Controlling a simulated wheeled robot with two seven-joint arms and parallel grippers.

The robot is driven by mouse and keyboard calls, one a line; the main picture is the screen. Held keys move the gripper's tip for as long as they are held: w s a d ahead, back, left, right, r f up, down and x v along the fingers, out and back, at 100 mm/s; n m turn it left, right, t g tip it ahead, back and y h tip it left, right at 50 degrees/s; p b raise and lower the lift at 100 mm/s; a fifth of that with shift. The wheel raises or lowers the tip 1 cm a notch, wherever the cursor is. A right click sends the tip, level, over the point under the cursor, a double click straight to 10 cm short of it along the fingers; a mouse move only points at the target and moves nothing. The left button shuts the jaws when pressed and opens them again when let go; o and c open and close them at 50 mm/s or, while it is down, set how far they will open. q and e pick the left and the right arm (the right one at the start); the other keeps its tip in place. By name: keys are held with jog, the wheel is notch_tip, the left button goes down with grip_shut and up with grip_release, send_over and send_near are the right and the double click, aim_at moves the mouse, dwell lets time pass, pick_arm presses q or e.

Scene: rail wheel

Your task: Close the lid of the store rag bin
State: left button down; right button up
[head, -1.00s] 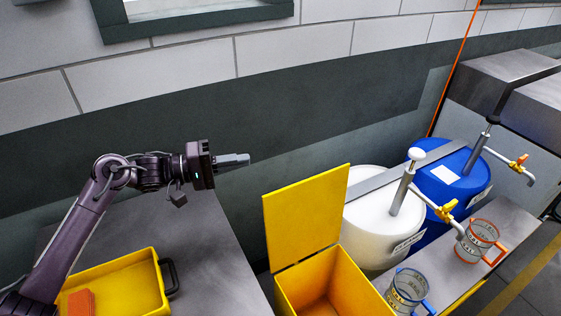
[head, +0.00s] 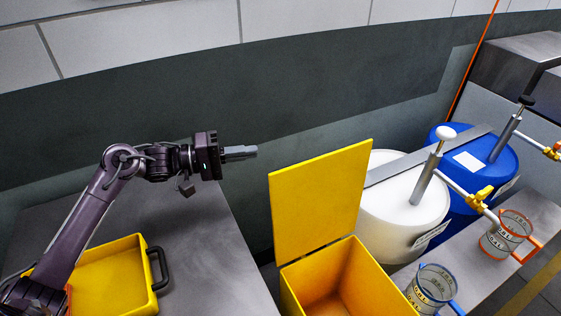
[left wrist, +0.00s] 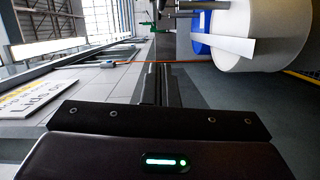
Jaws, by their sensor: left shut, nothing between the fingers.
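The store rag bin is a yellow box (head: 345,280) at the bottom centre of the head view, open at the top. Its yellow lid (head: 318,200) stands upright at the far side, hinged along the bin's back edge. My left gripper (head: 254,152) is level with the lid's upper part in the picture, a short way to its left, apart from it and pointing right. It is shut and empty. In the left wrist view its fingers (left wrist: 154,84) are together, and neither bin nor lid can be made out there. My right gripper is not in view.
A white drum (head: 400,215) and a blue drum (head: 470,170) with pumps stand right of the bin. Two measuring jugs, one blue-handled (head: 430,290) and one orange-handled (head: 507,235), stand in front. A yellow tray (head: 112,280) lies on the grey table (head: 205,250) at left.

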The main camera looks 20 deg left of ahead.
pick_arm(q)
jog(key=w+d+p, duration=0.2)
jog(key=d+p, duration=0.2)
jog(key=d, duration=0.7)
jog(key=shift+f, duration=0.35)
jog(key=shift+w, duration=0.15)
jog(key=shift+d, duration=0.1)
